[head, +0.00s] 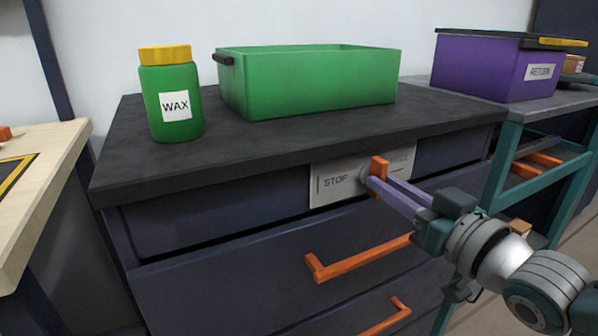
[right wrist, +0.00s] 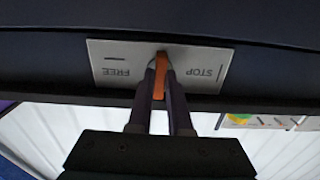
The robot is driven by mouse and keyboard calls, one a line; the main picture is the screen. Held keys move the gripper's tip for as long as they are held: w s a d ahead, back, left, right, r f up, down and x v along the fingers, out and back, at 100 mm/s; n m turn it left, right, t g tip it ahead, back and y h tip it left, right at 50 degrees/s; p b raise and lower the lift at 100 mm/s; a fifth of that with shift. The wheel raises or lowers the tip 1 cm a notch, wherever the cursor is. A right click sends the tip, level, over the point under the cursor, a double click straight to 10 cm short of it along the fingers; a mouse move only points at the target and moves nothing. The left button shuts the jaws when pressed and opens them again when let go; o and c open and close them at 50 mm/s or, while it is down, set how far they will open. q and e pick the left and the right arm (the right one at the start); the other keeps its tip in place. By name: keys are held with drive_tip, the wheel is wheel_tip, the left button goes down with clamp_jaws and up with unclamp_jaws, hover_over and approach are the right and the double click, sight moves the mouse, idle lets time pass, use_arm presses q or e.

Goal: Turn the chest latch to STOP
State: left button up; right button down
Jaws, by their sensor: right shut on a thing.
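The chest latch is an orange lever (head: 377,174) on a pale plate (head: 327,187) set in the top front of the dark chest. The plate reads STOP on the left in the head view; the word on the right is partly hidden there. My left gripper is not in view.
A green WAX jar (head: 171,95) and a green bin (head: 310,86) stand on the chest top. Orange drawer handles (head: 358,258) stick out below the latch. A purple RETURN bin (head: 487,68) is at the right, and a wooden table (head: 40,180) at the left.

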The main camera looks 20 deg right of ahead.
drive_tip(key=shift+n, duration=0.3)
drive_tip(key=c, duration=0.8)
unclamp_jaws()
drive_tip(key=shift+c, duration=0.2)
drive_tip(key=s+p, duration=0.2)
drive_tip(key=s, duration=0.8)
drive_tip(key=shift+d, duration=0.4)
